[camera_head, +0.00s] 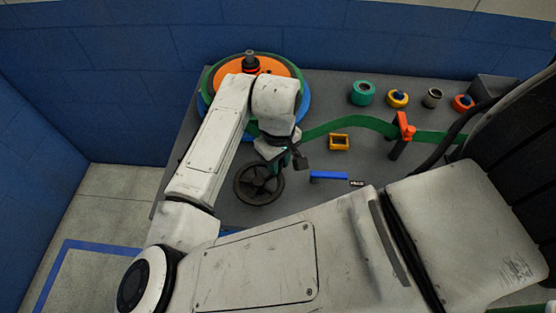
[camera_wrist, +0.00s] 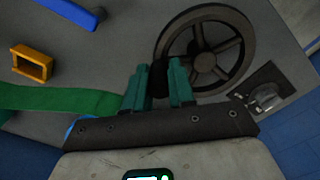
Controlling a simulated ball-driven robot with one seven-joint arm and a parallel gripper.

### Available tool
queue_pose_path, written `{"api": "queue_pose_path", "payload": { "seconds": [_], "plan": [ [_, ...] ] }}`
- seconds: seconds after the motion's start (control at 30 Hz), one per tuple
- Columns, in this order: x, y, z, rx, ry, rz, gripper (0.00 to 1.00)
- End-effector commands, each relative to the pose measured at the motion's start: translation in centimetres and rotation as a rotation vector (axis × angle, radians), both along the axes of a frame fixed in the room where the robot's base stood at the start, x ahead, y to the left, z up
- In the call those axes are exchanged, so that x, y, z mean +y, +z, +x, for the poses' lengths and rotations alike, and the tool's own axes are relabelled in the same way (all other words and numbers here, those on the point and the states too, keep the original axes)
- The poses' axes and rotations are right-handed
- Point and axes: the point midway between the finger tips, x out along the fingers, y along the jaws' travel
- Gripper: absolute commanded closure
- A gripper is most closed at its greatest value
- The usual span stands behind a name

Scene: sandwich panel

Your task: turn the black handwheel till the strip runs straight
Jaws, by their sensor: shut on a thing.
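The black spoked handwheel (camera_head: 245,196) is on the grey panel, left of its middle in the head view. In the wrist view the handwheel (camera_wrist: 247,45) is at the top centre. My gripper (camera_head: 287,160) is at its upper right edge. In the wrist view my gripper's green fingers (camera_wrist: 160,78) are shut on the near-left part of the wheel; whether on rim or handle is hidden. The green strip (camera_head: 345,122) runs from the reel (camera_head: 303,104) rightward, bowing upward before the orange-topped post (camera_head: 403,127). The wrist view shows the strip (camera_wrist: 60,100) at left.
A yellow block (camera_head: 339,142) and a blue bar (camera_head: 328,176) lie right of the wheel. Several coloured rolls, including a teal one (camera_head: 362,93), stand at the back. In the wrist view a metal fitting (camera_wrist: 265,97) sits right of the fingers.

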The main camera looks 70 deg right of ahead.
Motion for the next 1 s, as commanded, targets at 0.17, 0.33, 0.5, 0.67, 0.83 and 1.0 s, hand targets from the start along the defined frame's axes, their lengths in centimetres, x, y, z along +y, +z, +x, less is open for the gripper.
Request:
{"api": "queue_pose_path", "payload": {
  "seconds": [0.17,0.33,0.5,0.67,0.83,1.0],
  "plan": [
    [0.0,0.0,0.0,0.0,-0.002,-0.001,1.0],
    [0.1,0.0,-0.1,0.0,-0.029,-0.001,1.0],
    [0.4,0.0,-0.5,0.0,-0.106,-0.001,1.0],
    [0.9,0.0,-1.0,0.001,-0.227,-0.001,1.0],
    [1.6,-0.1,-1.5,0.002,-0.385,-0.001,1.0],
    [2.5,-0.1,-1.9,0.001,-0.545,0.001,1.0]
  ]
}}
